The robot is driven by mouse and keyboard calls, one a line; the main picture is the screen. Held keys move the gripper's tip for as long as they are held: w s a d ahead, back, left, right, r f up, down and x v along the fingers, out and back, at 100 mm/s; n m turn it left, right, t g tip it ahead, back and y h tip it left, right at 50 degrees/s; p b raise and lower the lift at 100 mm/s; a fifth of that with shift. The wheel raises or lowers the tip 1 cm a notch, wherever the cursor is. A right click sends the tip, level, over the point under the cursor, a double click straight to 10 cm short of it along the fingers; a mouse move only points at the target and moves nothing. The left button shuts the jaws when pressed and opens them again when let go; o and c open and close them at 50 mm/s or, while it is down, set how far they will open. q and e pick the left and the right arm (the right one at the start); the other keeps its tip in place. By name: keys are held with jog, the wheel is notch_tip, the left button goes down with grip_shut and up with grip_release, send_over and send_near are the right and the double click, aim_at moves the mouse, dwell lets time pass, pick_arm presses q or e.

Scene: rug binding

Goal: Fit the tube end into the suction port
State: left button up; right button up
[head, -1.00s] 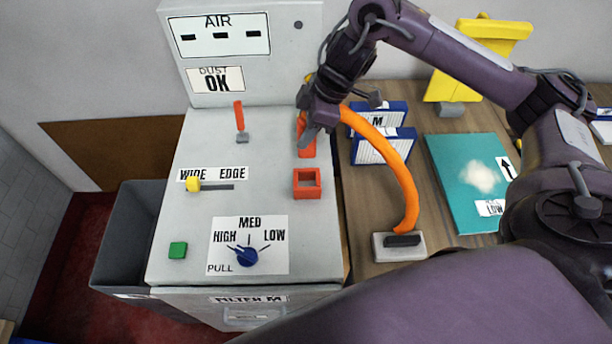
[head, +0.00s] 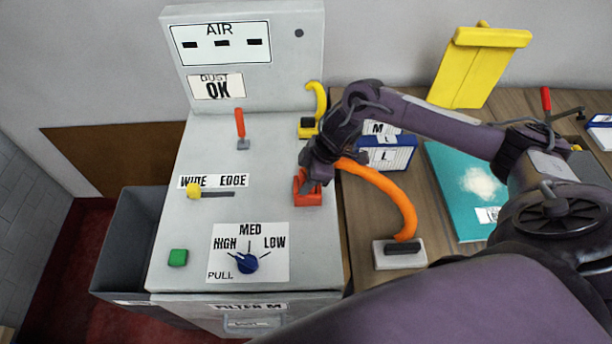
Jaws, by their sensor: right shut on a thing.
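The orange tube (head: 386,186) arches from a pale block with a dark clamp (head: 400,253) on the wooden top to my right gripper (head: 312,178). My right gripper is shut on the tube near its end, directly over the red square suction port (head: 309,200) on the grey machine's top. The tube end is at the port's opening, but the fingers hide it. I cannot tell whether it is inside or just above. My left gripper is not in view.
A yellow hooked lever (head: 318,101) stands just behind the port. A red lever (head: 240,128), yellow slider (head: 194,190), green button (head: 178,257) and blue knob (head: 247,263) are to the left. Blue-edged boxes (head: 388,155) and a teal folder (head: 460,208) lie right.

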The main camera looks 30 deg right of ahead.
jog(key=shift+f, duration=0.1)
jog(key=o, duration=1.1)
jog(key=shift+c, duration=0.2)
jog(key=shift+r, duration=0.25)
jog(key=shift+d+r, duration=0.15)
jog(key=shift+r, duration=0.2)
jog(key=b+v, duration=0.2)
jog(key=v, duration=0.9)
jog(key=shift+b, duration=0.4)
jog(key=shift+s, duration=0.1)
